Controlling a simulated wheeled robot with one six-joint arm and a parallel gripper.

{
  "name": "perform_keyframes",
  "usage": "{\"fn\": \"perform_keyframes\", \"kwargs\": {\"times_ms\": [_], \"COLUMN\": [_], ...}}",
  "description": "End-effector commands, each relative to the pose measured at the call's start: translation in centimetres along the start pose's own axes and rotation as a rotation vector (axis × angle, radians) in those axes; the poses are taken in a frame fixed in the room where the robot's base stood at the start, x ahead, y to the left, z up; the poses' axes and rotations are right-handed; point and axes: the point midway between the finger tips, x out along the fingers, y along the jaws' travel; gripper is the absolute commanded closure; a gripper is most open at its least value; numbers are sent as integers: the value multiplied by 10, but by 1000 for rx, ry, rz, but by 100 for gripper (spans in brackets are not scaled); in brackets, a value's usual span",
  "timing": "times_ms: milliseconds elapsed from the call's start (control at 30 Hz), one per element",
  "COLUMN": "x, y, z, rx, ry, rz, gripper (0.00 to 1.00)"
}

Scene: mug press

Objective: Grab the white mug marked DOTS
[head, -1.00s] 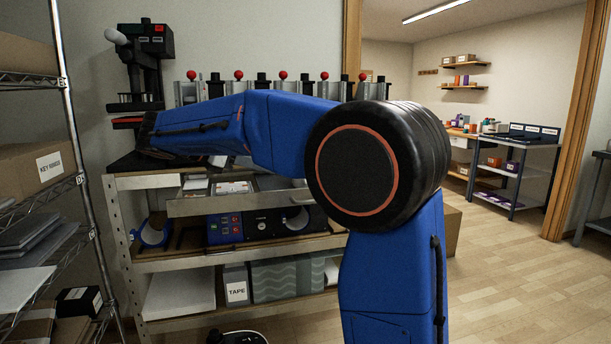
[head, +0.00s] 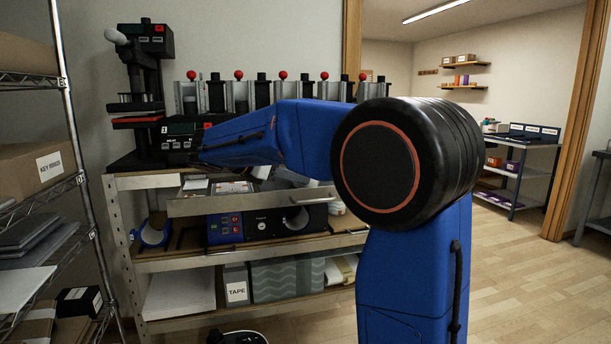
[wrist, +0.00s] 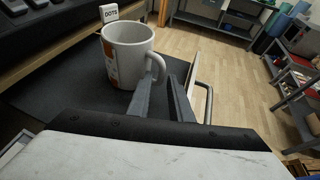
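A white mug (wrist: 122,62) stands upright in the wrist view on a dark surface (wrist: 60,85), with orange-brown marks on its left side. Its handle (wrist: 157,68) faces right. A small white tag (wrist: 109,12) behind it carries lettering that looks like DOTS. My gripper (wrist: 162,77) has its two fingers apart, with the handle close to and seemingly between the tips. I cannot tell whether they touch it. In the head view my arm hides the gripper and the mug.
A black press (head: 142,70) stands at the bench's left end. Several red-knobbed fixtures (head: 238,92) line the back. A drawer or tray (head: 250,205) juts out below my arm. Wire shelving (head: 75,120) stands at left. The floor at right is clear.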

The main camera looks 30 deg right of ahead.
Motion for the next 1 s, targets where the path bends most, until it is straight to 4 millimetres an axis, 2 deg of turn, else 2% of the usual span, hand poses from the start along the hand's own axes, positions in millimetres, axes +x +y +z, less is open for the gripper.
{"fn": "perform_keyframes", "kwargs": {"times_ms": [200,300,767,867,1000], "x": [2,2,1,-3,-11], "y": [0,0,0,0,0], "z": [0,0,2,10,30], "rx": [0,0,0,2,5], "ry": [0,0,0,0,0], "rz": [0,0,0,1,1], "gripper": [81,100,100,100,100]}}
